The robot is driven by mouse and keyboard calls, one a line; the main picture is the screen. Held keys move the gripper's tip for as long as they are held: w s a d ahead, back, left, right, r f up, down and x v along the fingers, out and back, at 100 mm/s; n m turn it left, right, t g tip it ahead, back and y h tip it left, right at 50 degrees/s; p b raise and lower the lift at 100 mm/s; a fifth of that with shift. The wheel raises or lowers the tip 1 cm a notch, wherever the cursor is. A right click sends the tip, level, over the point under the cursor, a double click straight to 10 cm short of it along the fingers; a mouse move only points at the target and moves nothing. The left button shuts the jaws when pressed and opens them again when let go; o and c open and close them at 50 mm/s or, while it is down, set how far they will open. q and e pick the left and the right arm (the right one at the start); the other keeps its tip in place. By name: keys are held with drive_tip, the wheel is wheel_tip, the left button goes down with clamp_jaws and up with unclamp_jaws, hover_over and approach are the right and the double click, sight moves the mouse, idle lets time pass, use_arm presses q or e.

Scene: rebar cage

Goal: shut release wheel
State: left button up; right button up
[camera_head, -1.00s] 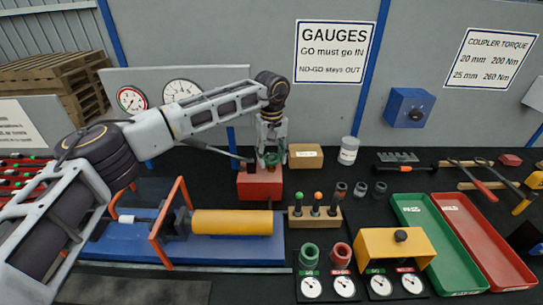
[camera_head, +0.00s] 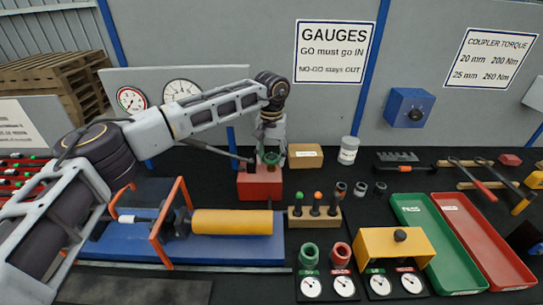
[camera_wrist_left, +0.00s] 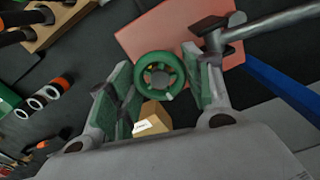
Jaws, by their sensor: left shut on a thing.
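The release wheel is a small green ring (camera_head: 272,158) on top of a red block (camera_head: 260,184) at the middle of the bench. In the left wrist view the green wheel (camera_wrist_left: 141,76) sits between my two green-padded fingers, with the red block behind it. My left gripper (camera_head: 270,149) reaches down from above and is shut on the wheel's rim. Part of the wheel is hidden by the fingers in the head view. A grey bar (camera_wrist_left: 262,26) stands out beside the wheel. My right gripper is not in view.
A blue rig with a yellow cylinder (camera_head: 232,222) and an orange frame lies left of the block. A cardboard box (camera_head: 305,156) stands close behind right. A wooden plug rack (camera_head: 314,218), gauges, and green (camera_head: 437,260) and red trays (camera_head: 485,245) lie to the right.

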sight(272, 158)
use_arm(q)
drive_tip(key=shift+r, duration=0.1)
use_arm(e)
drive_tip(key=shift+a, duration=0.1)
use_arm(q)
drive_tip(key=o, duration=0.8)
drive_tip(key=shift+c, duration=0.2)
drive_tip(key=shift+o, duration=1.3)
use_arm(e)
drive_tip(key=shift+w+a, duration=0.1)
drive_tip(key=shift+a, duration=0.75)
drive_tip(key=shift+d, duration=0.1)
use_arm(q)
drive_tip(key=shift+r, duration=0.8)
wheel_tip(272, 158, up, 10)
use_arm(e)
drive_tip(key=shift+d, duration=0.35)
